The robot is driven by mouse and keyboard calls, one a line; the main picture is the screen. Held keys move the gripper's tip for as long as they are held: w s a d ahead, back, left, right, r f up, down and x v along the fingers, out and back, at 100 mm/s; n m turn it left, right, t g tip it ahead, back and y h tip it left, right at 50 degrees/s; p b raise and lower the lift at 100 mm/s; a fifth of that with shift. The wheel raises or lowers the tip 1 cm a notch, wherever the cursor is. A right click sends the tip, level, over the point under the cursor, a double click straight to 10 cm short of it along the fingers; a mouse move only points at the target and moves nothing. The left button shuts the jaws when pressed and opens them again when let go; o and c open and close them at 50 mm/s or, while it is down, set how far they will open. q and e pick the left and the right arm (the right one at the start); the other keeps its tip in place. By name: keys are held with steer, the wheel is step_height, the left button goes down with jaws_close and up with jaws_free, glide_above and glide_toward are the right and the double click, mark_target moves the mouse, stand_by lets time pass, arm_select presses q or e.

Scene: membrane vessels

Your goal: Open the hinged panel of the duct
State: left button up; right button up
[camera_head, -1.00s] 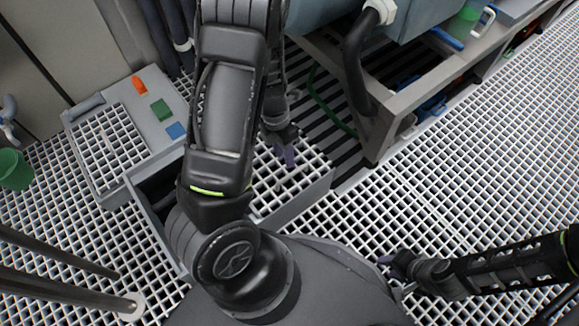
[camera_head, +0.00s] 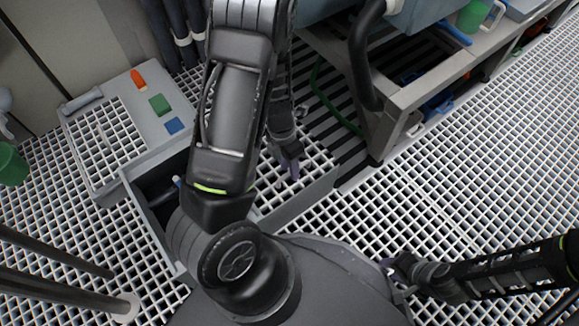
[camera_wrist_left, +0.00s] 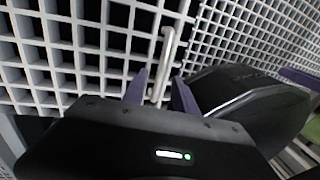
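The grating panel of the duct (camera_head: 318,158) lies right of my left arm, with a plain grey edge along its near side. It fills the back of the left wrist view (camera_wrist_left: 100,40). A pale bar handle (camera_wrist_left: 167,55) stands on it there. My left gripper (camera_head: 290,168) is low over this panel. In the wrist view its purple fingers (camera_wrist_left: 161,92) are apart, one on each side of the handle's near end; I cannot tell if they touch it. My right gripper (camera_head: 396,268) is away from the duct at the lower right, its fingers too small to read.
A dark opening (camera_head: 158,190) shows beside my left arm. Left of it, a grey cover (camera_head: 150,125) carries orange (camera_head: 138,80), green (camera_head: 160,105) and blue (camera_head: 174,125) blocks. A metal frame (camera_head: 400,105) stands at the upper right. Open grating floor (camera_head: 470,170) lies right.

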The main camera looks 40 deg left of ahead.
arm_select(q)
jaws_close()
stand_by(1.4)
